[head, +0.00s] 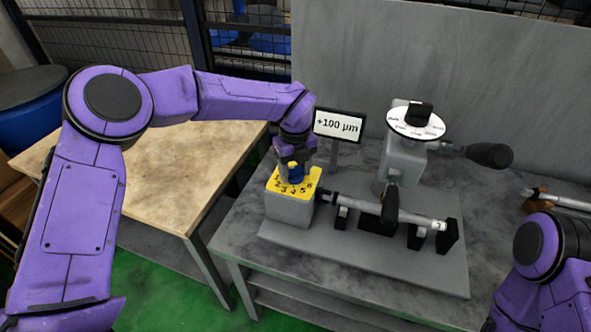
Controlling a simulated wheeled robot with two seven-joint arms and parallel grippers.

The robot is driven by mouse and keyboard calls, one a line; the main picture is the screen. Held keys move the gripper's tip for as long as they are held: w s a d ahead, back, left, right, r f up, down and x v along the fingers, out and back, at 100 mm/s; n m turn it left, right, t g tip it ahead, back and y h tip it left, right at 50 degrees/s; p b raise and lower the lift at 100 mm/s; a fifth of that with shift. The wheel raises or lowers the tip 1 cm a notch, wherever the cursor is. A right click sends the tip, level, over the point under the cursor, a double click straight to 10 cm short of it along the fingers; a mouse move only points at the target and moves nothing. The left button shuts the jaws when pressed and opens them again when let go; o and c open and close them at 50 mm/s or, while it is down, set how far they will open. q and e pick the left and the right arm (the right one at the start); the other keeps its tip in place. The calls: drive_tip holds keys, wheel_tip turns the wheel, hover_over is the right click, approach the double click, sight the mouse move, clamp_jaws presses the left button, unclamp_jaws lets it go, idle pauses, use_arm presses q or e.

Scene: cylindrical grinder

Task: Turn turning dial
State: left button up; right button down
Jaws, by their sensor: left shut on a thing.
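The turning dial (294,172) is a small blue knob on a grey box with a yellow numbered top plate (291,189). My left gripper (296,163) reaches down from above and is shut on the dial. The gripper and my arm hide most of the knob, so its pointing direction cannot be told. A display (339,125) behind the dial reads "+100 µm". My right arm shows at the lower right, but its gripper is not in view.
The grinder (402,165) stands right of the dial, with a white disc, a black handle (489,155) and a horizontal shaft (365,208) on a grey baseplate (330,252). A wooden table (165,175) is at left. A grey panel stands behind.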

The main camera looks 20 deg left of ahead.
sight(294, 167)
use_arm(q)
drive_tip(key=o, duration=1)
drive_tip(key=shift+w, duration=0.1)
drive_tip(key=shift+c, duration=0.2)
drive_tip(key=shift+a+f, duration=0.1)
drive_tip(key=shift+a, duration=0.05)
wheel_tip(294, 167, up, 11)
drive_tip(key=shift+f+b, duration=0.2)
drive_tip(key=shift+b, duration=0.9)
